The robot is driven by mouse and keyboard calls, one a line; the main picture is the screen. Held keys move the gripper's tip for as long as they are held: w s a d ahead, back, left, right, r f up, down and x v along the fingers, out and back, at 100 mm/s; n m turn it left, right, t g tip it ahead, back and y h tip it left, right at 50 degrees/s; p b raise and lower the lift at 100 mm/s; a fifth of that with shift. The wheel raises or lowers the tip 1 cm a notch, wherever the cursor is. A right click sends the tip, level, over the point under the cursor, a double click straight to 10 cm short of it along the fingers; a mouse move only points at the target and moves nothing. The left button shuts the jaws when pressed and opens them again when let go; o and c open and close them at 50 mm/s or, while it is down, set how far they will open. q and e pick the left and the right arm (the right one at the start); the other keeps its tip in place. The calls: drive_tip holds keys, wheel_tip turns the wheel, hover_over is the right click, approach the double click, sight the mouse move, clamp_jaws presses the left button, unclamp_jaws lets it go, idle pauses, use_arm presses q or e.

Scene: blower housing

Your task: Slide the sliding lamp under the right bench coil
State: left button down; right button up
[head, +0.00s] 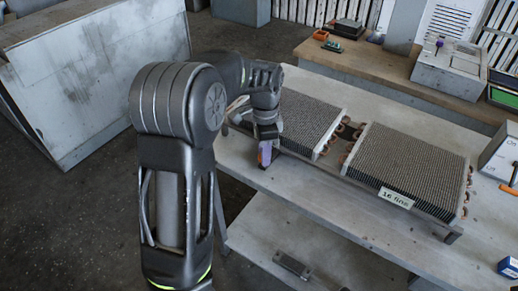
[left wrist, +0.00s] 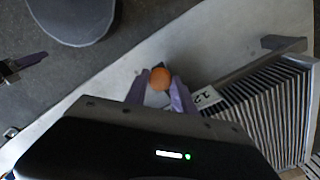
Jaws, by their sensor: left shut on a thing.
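The right bench coil (head: 410,160) lies on the bench with a tag reading "16 fins" on its front edge. My left gripper (head: 266,152) is at the front edge of the bench, by the near left corner of the other coil. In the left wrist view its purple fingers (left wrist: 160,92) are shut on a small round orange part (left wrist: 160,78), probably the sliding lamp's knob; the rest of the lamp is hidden. A dark part with a purple finger, seemingly my right gripper (left wrist: 24,64), shows at the left wrist view's left edge; its opening is unclear.
The left coil (head: 306,118) lies beside the right one, with copper pipe bends between them. The bench's front strip (head: 310,182) is clear. A lower shelf (head: 330,255) holds a small metal part (head: 292,265). A grey box (head: 450,68) stands on the wooden bench behind.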

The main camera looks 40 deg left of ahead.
use_arm(q)
drive_tip(key=d, duration=2.4)
drive_tip(key=d+p, duration=0.1)
drive_tip(key=d, duration=1.1)
drive_tip(key=shift+w+d, duration=0.3)
drive_tip(key=shift+w, duration=0.05)
drive_tip(key=c, duration=1.3)
unclamp_jaws()
drive_tip(key=shift+d, duration=0.15)
drive_tip(key=shift+c, duration=0.2)
drive_tip(key=shift+r, duration=0.15)
drive_tip(key=shift+r, duration=0.25)
wheel_tip(320, 180, up, 7)
drive_tip(key=b, duration=0.1)
